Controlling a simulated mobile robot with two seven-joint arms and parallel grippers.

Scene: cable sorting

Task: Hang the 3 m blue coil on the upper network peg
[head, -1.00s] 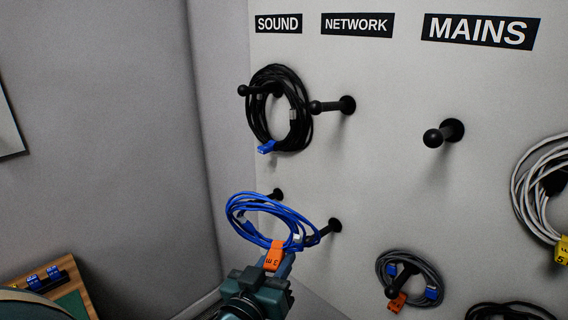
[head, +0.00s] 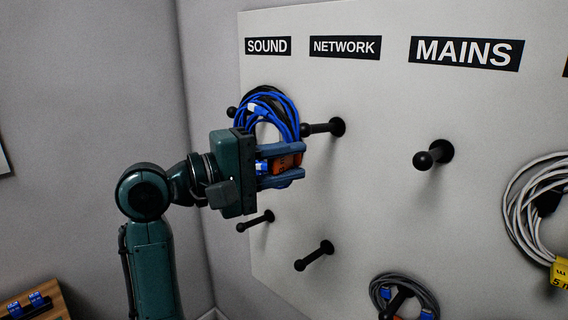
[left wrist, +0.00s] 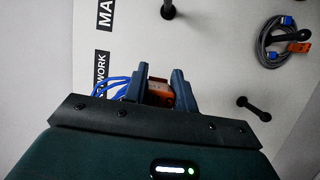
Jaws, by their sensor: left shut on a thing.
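The blue coil (head: 286,109) is in my left gripper (head: 292,164), which is shut on its orange tag (head: 288,161). In the head view the coil stands up above the fingers, in front of the black coil on the upper sound peg. The upper network peg (head: 324,128) sticks out just right of the coil; I cannot tell whether they touch. In the left wrist view the orange tag (left wrist: 160,95) sits between the fingers, with blue cable (left wrist: 115,86) beside it. My right gripper is not in view.
The black coil (head: 249,92) is mostly hidden behind the blue one. The lower sound peg (head: 255,221) and lower network peg (head: 314,256) are bare, as is the upper mains peg (head: 434,155). A grey coil (head: 404,292) hangs low; a white coil (head: 540,215) hangs at right.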

